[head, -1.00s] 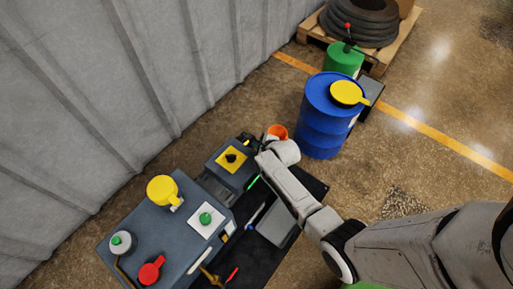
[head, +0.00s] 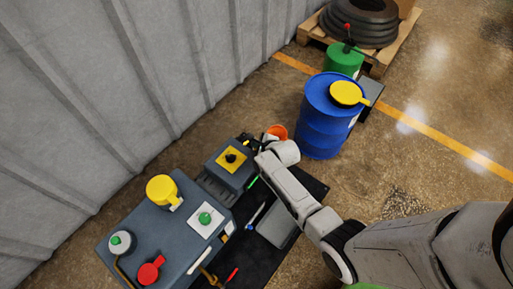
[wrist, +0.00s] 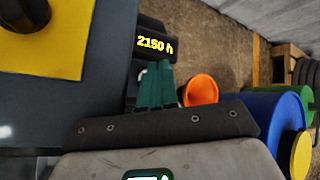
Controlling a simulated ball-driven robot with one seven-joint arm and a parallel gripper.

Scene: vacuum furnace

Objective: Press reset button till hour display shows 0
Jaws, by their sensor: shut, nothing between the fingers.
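The hour display (wrist: 155,46) shows yellow digits on a dark housing in the wrist view, and they seem to read 2150 h. My gripper (wrist: 155,70) has two teal fingers, shut together and empty. Their tips are just below the display in that picture. A small pale patch lies beside the left fingertip, too small to identify. I cannot make out the reset button; the fingers may cover it. In the head view my gripper (head: 256,144) is at the far end of the dark machine, and its fingertips and the display are hard to make out.
A yellow plate with a black knob (head: 231,158) is left of my gripper. An orange container (head: 277,131) and a blue barrel (head: 325,125) stand close by on the right. A dark grey cabinet (head: 145,235) carries green, red and yellow controls. A ribbed wall (head: 110,90) runs behind.

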